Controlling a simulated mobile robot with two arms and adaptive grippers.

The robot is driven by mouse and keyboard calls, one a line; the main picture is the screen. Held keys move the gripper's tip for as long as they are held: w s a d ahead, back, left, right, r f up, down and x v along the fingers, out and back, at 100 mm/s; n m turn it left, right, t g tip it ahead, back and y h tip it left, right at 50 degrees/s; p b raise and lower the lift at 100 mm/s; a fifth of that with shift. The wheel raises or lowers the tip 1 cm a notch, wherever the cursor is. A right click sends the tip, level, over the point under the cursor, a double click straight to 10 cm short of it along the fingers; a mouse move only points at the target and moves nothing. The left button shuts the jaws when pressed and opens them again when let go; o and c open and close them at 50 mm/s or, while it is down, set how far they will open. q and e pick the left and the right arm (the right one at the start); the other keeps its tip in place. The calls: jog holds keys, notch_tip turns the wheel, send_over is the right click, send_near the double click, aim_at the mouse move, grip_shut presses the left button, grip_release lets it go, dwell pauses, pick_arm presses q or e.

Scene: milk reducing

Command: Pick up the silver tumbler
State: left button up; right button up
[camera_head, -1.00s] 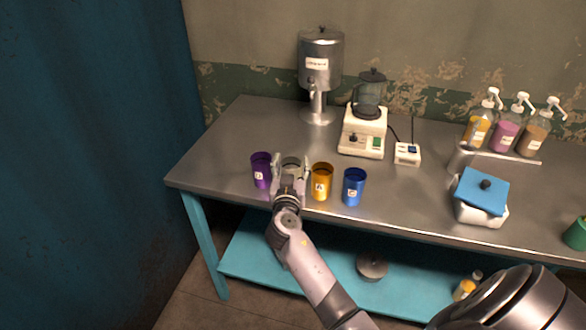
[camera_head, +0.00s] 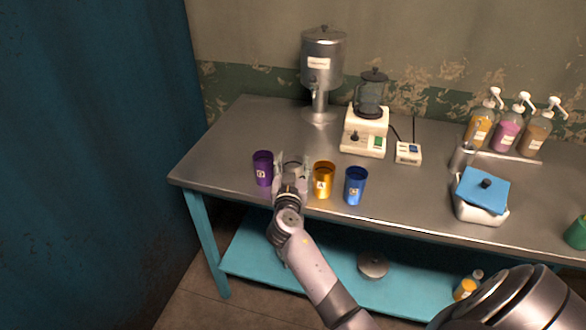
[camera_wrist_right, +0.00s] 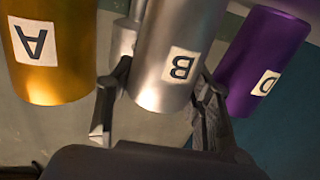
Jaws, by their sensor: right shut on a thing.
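The silver tumbler (camera_wrist_right: 178,60), labelled B, stands between the fingers of my right gripper in the right wrist view. In the head view my right gripper (camera_head: 291,172) is at the table's front edge area, shut around the silver tumbler (camera_head: 292,166), which it mostly hides. The purple tumbler (camera_head: 263,168), labelled D, is just left of the gripper. The gold tumbler (camera_head: 323,180), labelled A, is just right of it. In the wrist view the gold tumbler (camera_wrist_right: 52,50) and purple tumbler (camera_wrist_right: 262,62) flank the silver one. My left gripper is not in view.
A blue tumbler (camera_head: 355,186) stands right of the gold one. A steel dispenser (camera_head: 322,70) and a blender (camera_head: 366,125) stand behind. A white tub with a blue lid (camera_head: 482,192) and pump bottles (camera_head: 507,130) are at right. The table's left part is clear.

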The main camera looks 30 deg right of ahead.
notch_tip(320, 180, up, 20)
jog(key=p, duration=0.1)
jog(key=s+a+f+n+t+y, duration=0.35)
jog(key=s+a+f+y, duration=0.2)
jog(key=a+f, duration=0.45)
jog(key=s+a+f+n+y, duration=0.2)
jog(key=s+a+f, duration=0.1)
jog(key=s, duration=0.6)
jog(key=s+a+f+n+y, duration=0.2)
jog(key=s+a, duration=0.4)
jog(key=s, duration=0.3)
jog(key=shift+s+a+f+y, duration=0.2)
jog(key=shift+s+f+y, duration=0.15)
jog(key=shift+f+y, duration=0.45)
